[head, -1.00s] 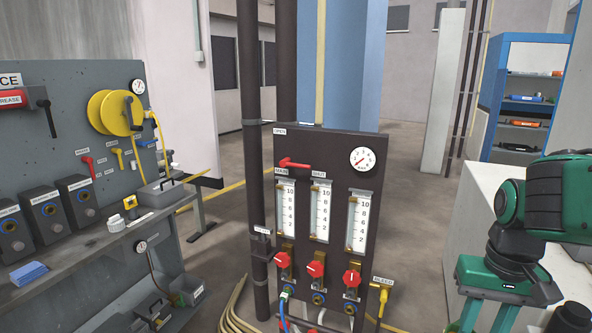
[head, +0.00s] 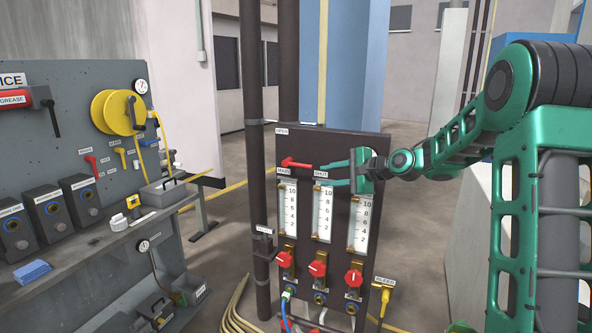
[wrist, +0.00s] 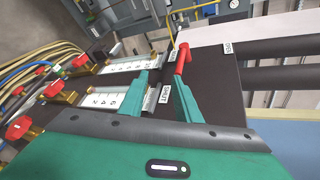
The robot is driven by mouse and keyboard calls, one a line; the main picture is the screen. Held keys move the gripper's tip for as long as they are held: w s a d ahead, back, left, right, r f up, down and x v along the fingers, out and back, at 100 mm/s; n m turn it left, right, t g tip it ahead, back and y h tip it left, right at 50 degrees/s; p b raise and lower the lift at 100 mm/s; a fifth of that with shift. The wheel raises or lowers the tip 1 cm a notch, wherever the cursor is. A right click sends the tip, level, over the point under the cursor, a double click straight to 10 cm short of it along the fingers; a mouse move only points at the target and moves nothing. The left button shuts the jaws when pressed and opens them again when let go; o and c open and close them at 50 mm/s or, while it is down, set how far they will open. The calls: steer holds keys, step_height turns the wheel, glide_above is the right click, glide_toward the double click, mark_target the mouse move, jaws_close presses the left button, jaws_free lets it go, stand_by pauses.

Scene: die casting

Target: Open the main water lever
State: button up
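The main water lever (head: 297,163) is a red handle at the top of the dark panel (head: 345,145). It lies roughly horizontal, its free end pointing right towards the SHUT label (head: 321,174); the OPEN label (head: 282,131) is above its left end. My gripper (head: 320,174) is just right of the lever's free end, with its two green fingers apart and nothing between them. In the wrist view the red lever (wrist: 181,58) lies just beyond the tip of the right finger. I cannot tell whether they touch.
Three flow gauges (head: 324,213) and red valve knobs (head: 318,268) sit below the lever. A dark vertical pipe (head: 255,180) stands just left of the panel. A grey workbench (head: 95,262) is at the left. Open floor (head: 228,225) lies between bench and panel.

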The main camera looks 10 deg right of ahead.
mark_target(306, 166)
steer(key=shift+m+t+y, duration=0.6)
steer(key=shift+m+y, duration=0.1)
steer(key=shift+m, duration=0.2)
steer(key=x, duration=0.4)
steer(key=r+x, duration=0.1)
steer(key=x, duration=0.3)
steer(key=w+r+x, duration=0.1)
steer(key=x, duration=0.4)
steer(key=shift+d+r, duration=0.25)
steer(key=shift+d, duration=0.05)
steer(key=shift+c, duration=0.6)
